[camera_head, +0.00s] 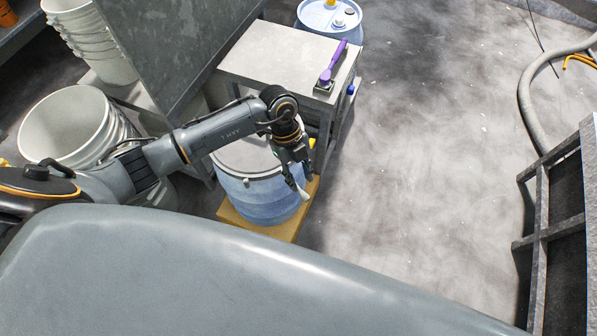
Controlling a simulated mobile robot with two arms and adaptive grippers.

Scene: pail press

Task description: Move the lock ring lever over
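A blue pail (262,204) with a pale grey lid and rim stands on a yellow-brown base, left of the middle of the head view. A small pale piece (302,193), which looks like the lock ring lever, shows at the pail's right side. My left gripper (297,180) reaches over the lid and points down at the pail's right edge. Its fingers look apart, with the pale piece just below their tips. I cannot tell whether they touch it. The arm and gripper hide part of the lid and ring. My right gripper is not in view.
A grey bench (270,55) stands behind the pail, with a purple-handled tool (334,62) on it. A blue drum (330,18) is at the back. White buckets (65,125) stand at left beside a grey panel. A dark frame (543,235) is at right. The middle floor is clear.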

